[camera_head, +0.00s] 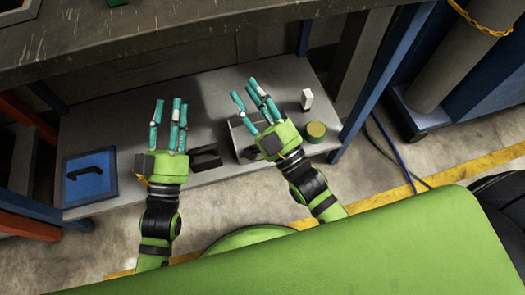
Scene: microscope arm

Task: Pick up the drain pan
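I cannot tell for sure which object is the drain pan. A grey box-like thing (239,137) on the lower shelf is partly hidden behind my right gripper. A black open holder-like object (206,158) lies between my two hands on the same shelf. My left gripper (168,108) is over the shelf with its teal fingers spread, open and seemingly empty. My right gripper (247,94) is over the shelf beside the grey thing, its fingers apart; I see nothing held between them.
The grey lower shelf (120,125) also bears a blue square case with a black handle (90,185), a white small block (307,99) and a round yellow-green tin (316,131). The worktop (150,30) overhangs the shelf. A blue table leg (380,80) stands at right.

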